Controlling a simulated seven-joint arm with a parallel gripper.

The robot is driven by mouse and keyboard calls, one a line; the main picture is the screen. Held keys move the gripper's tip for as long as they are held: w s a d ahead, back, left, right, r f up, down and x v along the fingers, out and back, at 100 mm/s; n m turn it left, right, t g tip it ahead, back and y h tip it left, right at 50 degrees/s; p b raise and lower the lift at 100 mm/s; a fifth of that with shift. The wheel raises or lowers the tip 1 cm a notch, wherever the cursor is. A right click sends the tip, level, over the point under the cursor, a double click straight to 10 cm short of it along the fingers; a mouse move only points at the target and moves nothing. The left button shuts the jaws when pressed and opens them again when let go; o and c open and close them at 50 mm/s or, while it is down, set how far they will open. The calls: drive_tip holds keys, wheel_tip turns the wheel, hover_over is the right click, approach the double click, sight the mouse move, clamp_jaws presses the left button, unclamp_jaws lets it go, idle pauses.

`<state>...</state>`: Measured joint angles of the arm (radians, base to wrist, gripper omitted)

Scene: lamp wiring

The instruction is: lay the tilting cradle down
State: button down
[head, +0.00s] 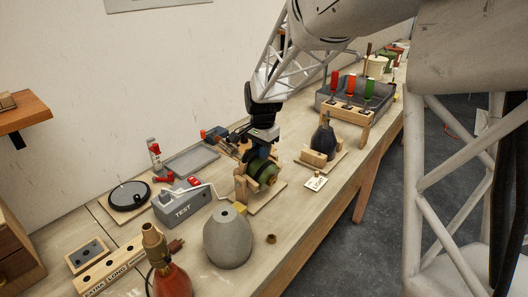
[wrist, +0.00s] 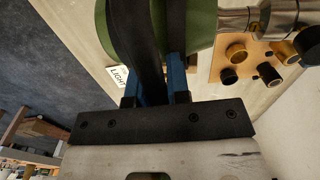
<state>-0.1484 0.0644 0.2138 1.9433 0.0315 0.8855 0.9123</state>
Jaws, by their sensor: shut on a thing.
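The tilting cradle (head: 241,186) is a wooden stand on a thin board, in the middle of the bench. A round dark-green lamp body (head: 262,168) sits in it, its axis looking closer to level than upright. My gripper (head: 262,148) is over the cradle, pointing down. In the wrist view its blue fingers (wrist: 160,85) are shut on a dark band beside the green body (wrist: 188,28). The fingers and my arm hide part of the cradle, so its exact tilt is hard to tell.
A grey lamp base (head: 228,240) and a red one (head: 170,278) stand in front. The TEST box (head: 183,208) is to the left. A dark lamp base (head: 323,140) and a tool rack (head: 346,117) stand to the right. A small label card (head: 316,182) lies near the bench edge.

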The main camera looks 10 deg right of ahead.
drive_tip(key=shift+w+a+g+h, duration=0.35)
drive_tip(key=shift+a+g+h, duration=0.05)
drive_tip(key=shift+g+h, duration=0.2)
drive_tip(key=shift+w+a, duration=0.3)
drive_tip(key=c, duration=1.1)
unclamp_jaws()
drive_tip(key=shift+r, duration=0.1)
wheel_tip(320, 180, up, 8)
drive_tip(key=shift+w+a+f, duration=0.25)
